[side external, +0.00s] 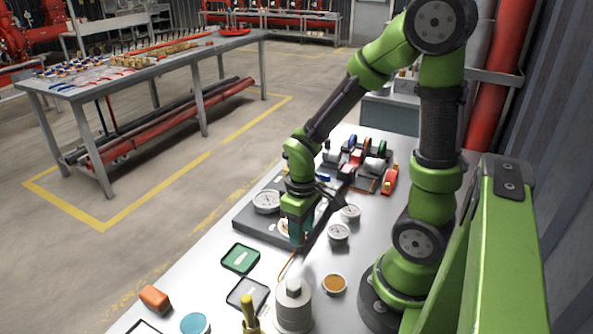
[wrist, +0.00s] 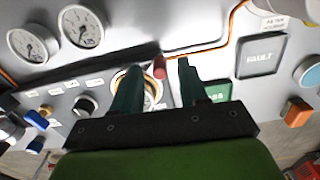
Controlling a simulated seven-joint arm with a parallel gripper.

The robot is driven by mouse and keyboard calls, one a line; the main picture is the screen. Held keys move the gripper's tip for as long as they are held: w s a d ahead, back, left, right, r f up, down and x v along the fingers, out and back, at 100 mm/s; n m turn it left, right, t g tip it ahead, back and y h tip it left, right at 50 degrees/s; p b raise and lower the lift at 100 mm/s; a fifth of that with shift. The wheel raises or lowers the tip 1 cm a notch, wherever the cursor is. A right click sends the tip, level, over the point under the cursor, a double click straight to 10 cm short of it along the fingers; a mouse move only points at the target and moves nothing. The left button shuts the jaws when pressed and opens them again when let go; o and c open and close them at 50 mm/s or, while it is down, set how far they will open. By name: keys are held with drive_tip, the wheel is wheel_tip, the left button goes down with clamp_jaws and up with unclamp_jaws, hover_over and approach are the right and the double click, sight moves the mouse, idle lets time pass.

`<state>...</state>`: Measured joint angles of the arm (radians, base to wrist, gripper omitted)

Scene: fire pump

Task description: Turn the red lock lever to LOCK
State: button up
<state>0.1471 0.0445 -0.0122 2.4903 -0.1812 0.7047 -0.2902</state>
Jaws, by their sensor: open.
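The red lever (wrist: 159,67) shows in the wrist view as a short red tip between my gripper's two dark green fingers. My gripper (wrist: 160,73) is open, with one finger on each side of the lever. Whether either finger touches it I cannot tell. A pale round dial with a tan rim (wrist: 120,78) lies partly behind the left finger. The LOCK marking cannot be read. In the side view my gripper (side external: 297,238) points down low at the front edge of the dark panel (side external: 250,224), and the lever cannot be made out there.
Two white gauges (wrist: 33,45) (wrist: 82,27) sit to the left in the wrist view. A grey FAULT plate (wrist: 262,54) and a green plate (wrist: 218,91) lie to the right. An orange block (side external: 154,298) and a grey cylinder (side external: 293,306) stand on the table near the front.

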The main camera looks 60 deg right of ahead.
drive_tip(key=shift+f, duration=0.3)
clamp_jaws()
